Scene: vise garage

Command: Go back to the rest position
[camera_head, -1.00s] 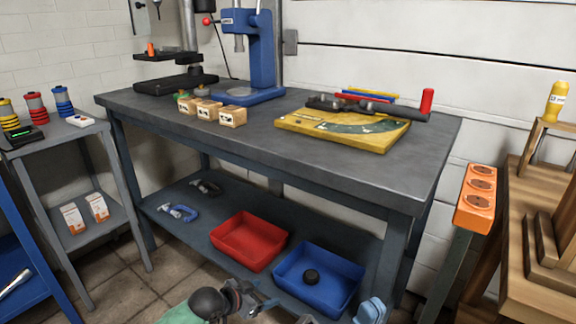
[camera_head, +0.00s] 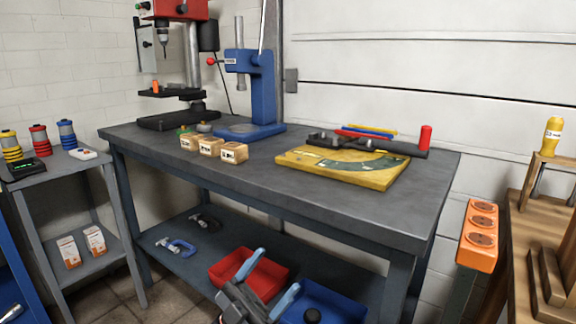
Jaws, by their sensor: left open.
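My left gripper (camera_head: 275,271) shows at the bottom centre, with its two blue fingers apart and nothing between them. In the picture it overlaps the red bin (camera_head: 224,268) and the blue bin (camera_head: 345,300) on the lower shelf of the workbench. I cannot tell the gap between the fingers and the bins. My right gripper is not in view.
The grey workbench (camera_head: 300,195) carries a drill press (camera_head: 180,60), a blue press (camera_head: 262,90), small wooden blocks (camera_head: 209,147) and a yellow board (camera_head: 340,168). A side stand (camera_head: 75,180) is left; an orange block (camera_head: 480,235) and wooden steps (camera_head: 540,220) are right.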

